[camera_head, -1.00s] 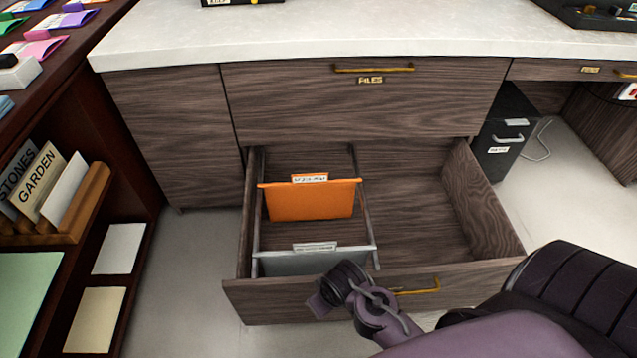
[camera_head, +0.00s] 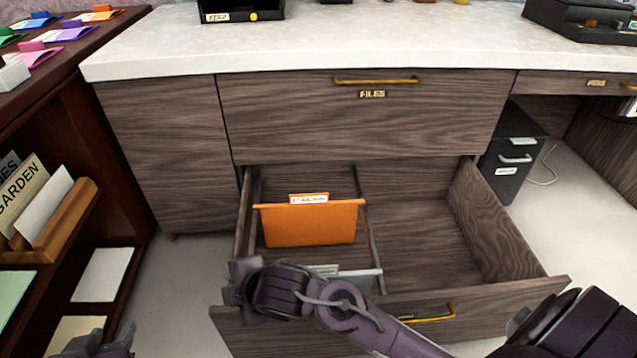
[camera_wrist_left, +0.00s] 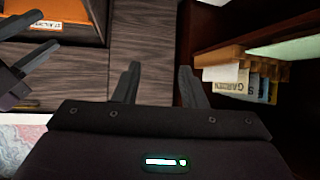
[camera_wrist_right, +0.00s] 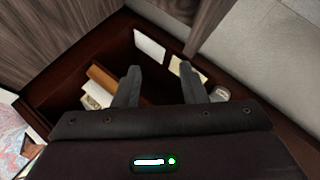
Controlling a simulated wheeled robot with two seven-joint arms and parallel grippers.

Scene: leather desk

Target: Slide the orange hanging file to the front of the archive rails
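The orange hanging file (camera_head: 310,224) hangs across the two archive rails (camera_head: 370,232) in the open lower drawer, its white label upward. An orange surface (camera_wrist_left: 62,10) shows at the top left of the left wrist view. A grey file (camera_head: 355,282) hangs nearer the drawer front, partly hidden by my right arm. My right gripper (camera_wrist_right: 159,72) is open and empty; its arm crosses over the drawer front, with its end left of the grey file, apart from the orange file. My left gripper (camera_head: 95,348) is low at the left, away from the drawer; its fingers (camera_wrist_left: 158,70) are open and empty.
The drawer front (camera_head: 500,308) has a brass handle (camera_head: 425,313). The drawer's right half is empty. A dark red shelf (camera_head: 110,215) with a wooden book holder (camera_head: 60,225) stands at left. The closed upper drawer (camera_head: 440,115) and pale countertop (camera_head: 400,40) are above.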

